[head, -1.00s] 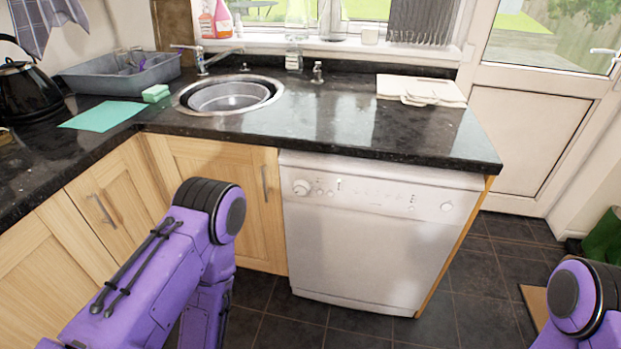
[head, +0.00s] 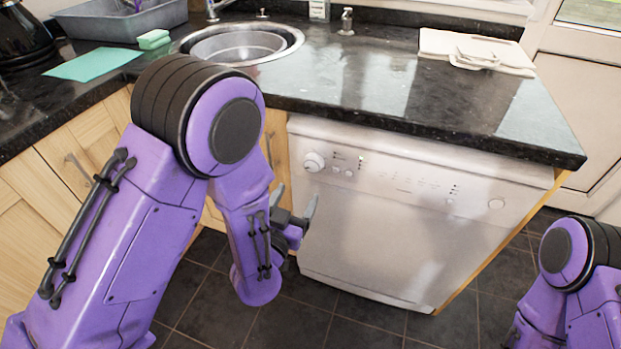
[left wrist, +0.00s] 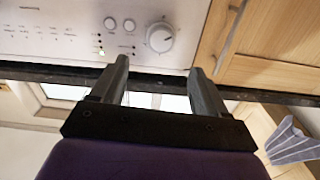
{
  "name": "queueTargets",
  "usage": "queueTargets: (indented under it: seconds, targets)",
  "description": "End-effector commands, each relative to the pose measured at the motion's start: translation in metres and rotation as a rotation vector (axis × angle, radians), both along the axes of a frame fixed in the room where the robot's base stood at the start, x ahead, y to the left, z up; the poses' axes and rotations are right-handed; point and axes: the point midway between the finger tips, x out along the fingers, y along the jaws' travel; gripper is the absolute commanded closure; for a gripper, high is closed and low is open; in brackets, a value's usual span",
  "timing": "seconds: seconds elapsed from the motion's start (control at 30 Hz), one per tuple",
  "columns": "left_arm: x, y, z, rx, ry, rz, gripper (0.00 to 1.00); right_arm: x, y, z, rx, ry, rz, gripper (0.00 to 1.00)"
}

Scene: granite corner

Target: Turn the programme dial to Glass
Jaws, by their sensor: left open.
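The programme dial (head: 314,161) is a round white knob at the left end of the white dishwasher's (head: 390,240) control panel. It also shows in the left wrist view (left wrist: 160,37), where the picture is turned over. Its marks are too small to read, so I cannot tell its setting. My left gripper (head: 297,202) is open and empty, below the dial in the head view and apart from it. In the left wrist view its two fingers (left wrist: 158,68) point toward the panel, with the dial beyond the gap between them. My right gripper is out of view.
Small round buttons (left wrist: 129,25) sit beside the dial. The granite worktop (head: 390,90) overhangs the panel. A wooden cupboard door with a metal handle (left wrist: 231,28) stands close by. The tiled floor (head: 350,325) before the dishwasher is clear. A sink (head: 237,46) is behind left.

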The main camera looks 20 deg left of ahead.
Motion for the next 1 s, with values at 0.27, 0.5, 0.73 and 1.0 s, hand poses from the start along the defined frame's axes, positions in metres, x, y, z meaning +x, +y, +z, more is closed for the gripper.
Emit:
queueTargets:
  seconds: [0.27,0.5,0.73,1.0]
  targets:
    - [0.059,-0.002,0.004,-0.002,-0.003,0.002,0.26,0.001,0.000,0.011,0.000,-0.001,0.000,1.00]
    - [0.095,-0.004,0.002,-0.001,0.001,-0.001,0.26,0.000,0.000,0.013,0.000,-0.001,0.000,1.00]
    - [0.100,-0.004,0.002,0.000,0.002,-0.002,0.26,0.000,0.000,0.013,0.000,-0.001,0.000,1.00]
    - [0.100,-0.005,0.001,0.000,0.002,-0.002,0.82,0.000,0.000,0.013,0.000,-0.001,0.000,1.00]
